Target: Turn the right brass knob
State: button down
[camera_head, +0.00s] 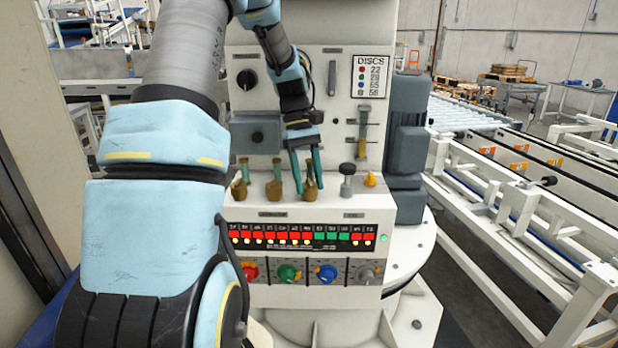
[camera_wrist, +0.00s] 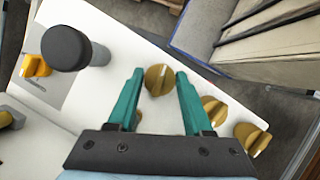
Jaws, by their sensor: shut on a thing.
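Three brass knobs stand in a row on the ledge of the cream console. The right brass knob (camera_head: 310,194) is the one nearest the black ball-topped lever. My gripper (camera_head: 310,185) reaches down from above with its teal fingers on either side of this knob. In the wrist view the right brass knob (camera_wrist: 158,79) sits between the fingertips of my gripper (camera_wrist: 159,72), which is shut on it. The middle brass knob (camera_head: 273,188) and the left brass knob (camera_head: 239,187) stand free to the left. Part of the right knob is hidden by the fingers.
A black ball-topped lever (camera_head: 347,170) and a yellow knob (camera_head: 370,179) stand close to the right. Below are a lit indicator strip (camera_head: 300,237) and several coloured dials (camera_head: 288,273). A dark box (camera_head: 255,137) juts from the panel behind. Conveyors (camera_head: 520,160) lie to the right.

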jog(key=shift+r+m+p, duration=0.15)
jog(key=shift+m+p, duration=0.45)
jog(key=shift+p, duration=0.15)
jog(key=shift+a+m+y, duration=0.1)
jog(key=shift+m+y, duration=0.4)
jog(key=shift+m, duration=0.1)
jog(key=shift+c, duration=1.5)
grip_release()
jog(key=b+v, duration=0.1)
jog(key=v, duration=0.6)
